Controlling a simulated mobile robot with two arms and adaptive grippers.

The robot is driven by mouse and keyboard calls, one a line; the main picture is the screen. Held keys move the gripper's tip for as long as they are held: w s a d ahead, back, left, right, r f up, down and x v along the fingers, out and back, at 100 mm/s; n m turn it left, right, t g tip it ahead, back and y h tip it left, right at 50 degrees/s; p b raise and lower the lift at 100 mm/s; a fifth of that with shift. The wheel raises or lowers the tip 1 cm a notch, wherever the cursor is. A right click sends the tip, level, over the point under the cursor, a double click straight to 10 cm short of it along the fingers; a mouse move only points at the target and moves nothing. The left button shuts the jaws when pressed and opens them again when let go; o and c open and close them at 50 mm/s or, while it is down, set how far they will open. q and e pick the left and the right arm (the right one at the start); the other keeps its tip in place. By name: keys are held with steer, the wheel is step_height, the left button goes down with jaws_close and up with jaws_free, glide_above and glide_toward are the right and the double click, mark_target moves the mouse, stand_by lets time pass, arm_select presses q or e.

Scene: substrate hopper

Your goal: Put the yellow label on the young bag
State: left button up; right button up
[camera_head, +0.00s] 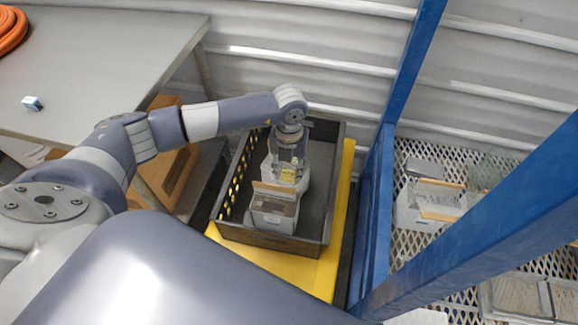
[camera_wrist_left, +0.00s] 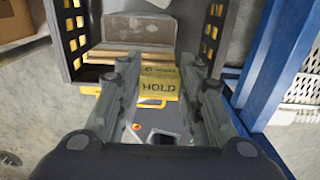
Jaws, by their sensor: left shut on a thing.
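My left gripper (camera_head: 288,168) hangs over a dark grey crate (camera_head: 328,180) and is shut on the yellow label (camera_head: 288,175). In the left wrist view, the label (camera_wrist_left: 158,86) sits between the fingers (camera_wrist_left: 158,88) and reads "HOLD". A pale bag (camera_head: 273,213) with a wooden strip along its top stands in the crate just in front of the gripper. This bag (camera_wrist_left: 140,32) and its strip lie beyond the label in the left wrist view. I cannot tell whether label and bag touch, or which bag is the young one. My right gripper is not in view.
The crate rests on a yellow base (camera_head: 318,274). Blue posts (camera_head: 378,210) stand close on the right, before a mesh rack (camera_head: 408,155) with another pale bag (camera_head: 425,203). A grey table (camera_head: 90,60) at the left holds an orange hose (camera_head: 10,28) and a small box (camera_head: 32,103).

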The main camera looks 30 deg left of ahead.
mark_target(289, 189)
arm_select(q)
steer(key=shift+f+b, duration=1.9)
steer(key=shift+f, duration=0.9)
steer(key=shift+s+f, duration=0.2)
steer(key=shift+f, duration=0.05)
steer(key=shift+s+f, duration=0.1)
steer(key=shift+f, duration=0.1)
steer(key=shift+c, duration=0.6)
steer(key=shift+o, duration=0.2)
steer(key=shift+s+d, duration=0.15)
steer(key=shift+d, duration=0.05)
steer(key=o, duration=1)
steer(key=shift+w, duration=0.25)
